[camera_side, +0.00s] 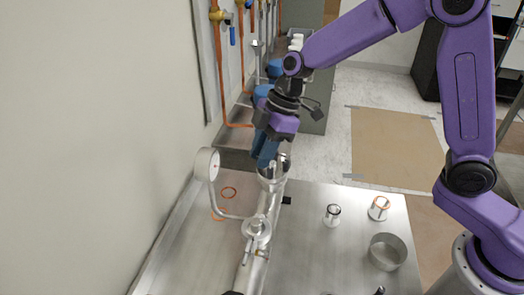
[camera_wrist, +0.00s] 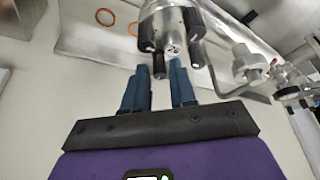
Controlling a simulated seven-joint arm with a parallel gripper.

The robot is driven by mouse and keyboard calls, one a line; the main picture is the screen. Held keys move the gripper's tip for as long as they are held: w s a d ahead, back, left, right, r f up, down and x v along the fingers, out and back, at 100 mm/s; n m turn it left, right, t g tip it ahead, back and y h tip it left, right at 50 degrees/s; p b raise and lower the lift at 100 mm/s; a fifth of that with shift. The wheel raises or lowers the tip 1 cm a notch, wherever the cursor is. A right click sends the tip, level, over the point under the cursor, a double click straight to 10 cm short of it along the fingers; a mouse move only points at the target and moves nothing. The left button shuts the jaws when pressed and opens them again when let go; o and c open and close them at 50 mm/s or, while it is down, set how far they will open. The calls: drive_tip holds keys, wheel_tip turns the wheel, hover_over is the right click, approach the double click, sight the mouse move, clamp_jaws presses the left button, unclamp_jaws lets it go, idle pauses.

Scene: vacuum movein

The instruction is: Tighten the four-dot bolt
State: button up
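A silvery round pipe fitting (camera_wrist: 165,22) with several dark bolts around its rim shows at the top of the wrist view. It also shows in the side view (camera_side: 272,173), at the end of the pipe. One dark bolt (camera_wrist: 158,66) points toward my gripper (camera_wrist: 159,66), in line with the gap between its two blue fingertips. Small dark marks show on the metal beside this bolt; I cannot count dots. The fingers are apart, with a visible gap on each side of the bolt. In the side view my gripper (camera_side: 263,161) is close to the fitting, pointing down; contact is unclear.
Orange rings (camera_side: 228,192) lie on the metal table. Two small flanged pieces (camera_side: 332,216) (camera_side: 379,208) and a metal cup (camera_side: 387,251) stand to the right. The table between is clear.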

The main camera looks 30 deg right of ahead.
clamp_jaws()
drive_tip(key=shift+m, duration=0.4)
drive_tip(key=m+t, duration=0.1)
drive_tip(key=m, duration=0.2)
drive_tip(key=shift+s, duration=0.1)
drive_tip(key=m, duration=0.1)
drive_tip(key=m+t+h, duration=0.1)
drive_tip(key=m, duration=0.1)
drive_tip(key=shift+s+a+m+t, duration=0.1)
drive_tip(key=shift+a+m+t, duration=0.05)
drive_tip(key=shift+m+t, duration=0.15)
drive_tip(key=m+t+h, duration=0.1)
drive_tip(key=m, duration=0.3)
drive_tip(key=shift+a+m+h, duration=0.1)
drive_tip(key=shift+m+h, duration=0.8)
drive_tip(key=shift+m, duration=1)
